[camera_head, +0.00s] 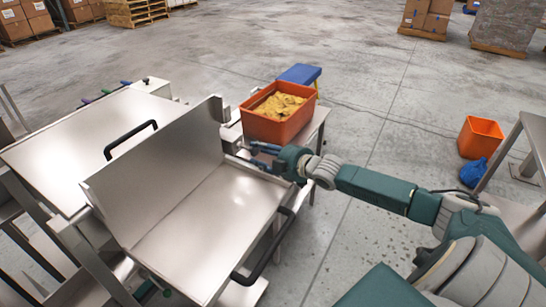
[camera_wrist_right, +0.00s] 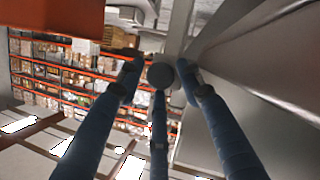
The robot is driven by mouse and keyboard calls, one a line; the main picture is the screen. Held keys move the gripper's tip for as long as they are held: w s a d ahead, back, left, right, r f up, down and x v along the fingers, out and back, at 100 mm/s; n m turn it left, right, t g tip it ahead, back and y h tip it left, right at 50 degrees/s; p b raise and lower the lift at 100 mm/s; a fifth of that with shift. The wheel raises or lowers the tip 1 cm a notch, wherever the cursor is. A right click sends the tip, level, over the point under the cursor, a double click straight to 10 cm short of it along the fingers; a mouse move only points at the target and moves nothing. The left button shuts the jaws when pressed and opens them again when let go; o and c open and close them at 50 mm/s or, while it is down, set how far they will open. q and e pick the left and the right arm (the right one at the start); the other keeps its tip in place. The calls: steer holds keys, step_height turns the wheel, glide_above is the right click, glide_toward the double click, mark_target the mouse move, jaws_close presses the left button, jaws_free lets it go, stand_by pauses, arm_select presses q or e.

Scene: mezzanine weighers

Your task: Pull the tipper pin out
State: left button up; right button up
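The steel tipper tray (camera_head: 200,222) stands in the head view with its raised back panel and black handles. My right gripper (camera_head: 262,156) is at the tray's far right side, just below the orange bin. In the right wrist view its three blue fingers surround a round grey knob (camera_wrist_right: 161,76), which looks like the end of the tipper pin. The fingers (camera_wrist_right: 158,80) look open, with a small gap on the left side; contact on the other sides is unclear. The pin's shaft is hidden behind the knob. My left gripper is not in view.
An orange bin (camera_head: 277,117) of yellow pieces sits on a stand (camera_head: 318,117) close above my right gripper. Another steel surface (camera_head: 82,150) is at the left. An empty orange bin (camera_head: 480,137) and a blue bag (camera_head: 473,173) are at the right. The floor between is clear.

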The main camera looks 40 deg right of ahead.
steer(key=v, duration=1.1)
steer(key=shift+s+r, duration=0.1)
steer(key=shift+s, duration=0.05)
stand_by(0.4)
